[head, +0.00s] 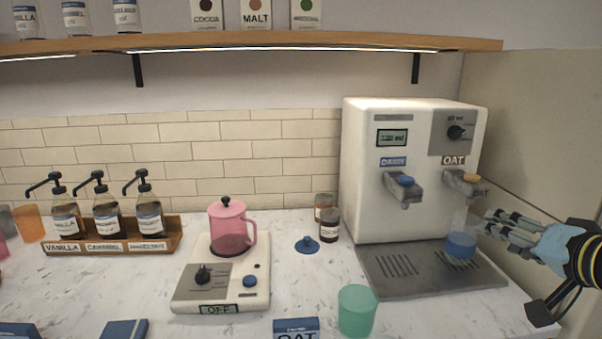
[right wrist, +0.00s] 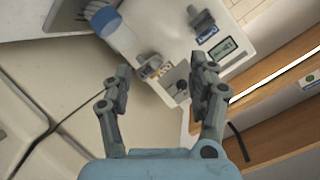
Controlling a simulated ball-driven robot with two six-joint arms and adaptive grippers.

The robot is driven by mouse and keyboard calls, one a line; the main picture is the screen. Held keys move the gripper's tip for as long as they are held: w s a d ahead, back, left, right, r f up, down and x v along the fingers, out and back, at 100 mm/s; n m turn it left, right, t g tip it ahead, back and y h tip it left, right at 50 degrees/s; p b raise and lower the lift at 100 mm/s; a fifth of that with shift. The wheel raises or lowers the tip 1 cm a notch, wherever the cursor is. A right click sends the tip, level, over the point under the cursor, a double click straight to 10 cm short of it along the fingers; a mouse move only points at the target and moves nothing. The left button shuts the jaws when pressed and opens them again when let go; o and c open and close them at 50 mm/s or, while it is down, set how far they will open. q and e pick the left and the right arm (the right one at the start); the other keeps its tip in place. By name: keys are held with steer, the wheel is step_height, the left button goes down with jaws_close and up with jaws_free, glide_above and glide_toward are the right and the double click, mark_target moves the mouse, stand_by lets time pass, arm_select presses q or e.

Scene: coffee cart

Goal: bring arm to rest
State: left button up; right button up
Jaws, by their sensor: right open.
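My right gripper (head: 492,224) comes in from the right edge in the head view, beside the white dispenser (head: 413,160). In the right wrist view its two fingers (right wrist: 162,92) are spread apart with nothing between them. My left gripper is in neither view.
A pink pitcher (head: 230,229) stands on a white heater unit (head: 250,292) marked OFF. A green cup (head: 357,310) and a blue lid (head: 307,245) are on the counter. Syrup bottles (head: 107,219) stand in a wooden rack at left. A shelf (head: 250,41) runs above; a side wall is at right.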

steer(key=s+a+f+n+g, duration=0.45)
steer(key=s+f, duration=0.25)
steer(key=s, duration=0.3)
steer(key=s+a+f+n+g+h, duration=0.1)
steer(key=s+f+n+g, duration=0.15)
steer(key=s, duration=0.75)
steer(key=s+a+f+n+g+h, duration=0.1)
steer(key=s+a+g+h, duration=0.15)
steer(key=s, duration=0.75)
steer(key=d+f+g+b, duration=0.25)
steer(key=f+b, duration=0.65)
steer(key=f, duration=2.3)
steer(key=s+d+f+b, duration=0.1)
steer(key=s+f+b, duration=0.2)
steer(key=s+f, duration=0.7)
steer(key=s+f+b, duration=0.4)
steer(key=s+f, duration=0.6)
steer(key=f, duration=0.6)
steer(key=shift+d+f+m+g+y+b, duration=0.15)
steer(key=shift+d+m+g+y+b, duration=0.2)
steer(key=shift+g+y, duration=0.1)
steer(key=shift+s, duration=0.15)
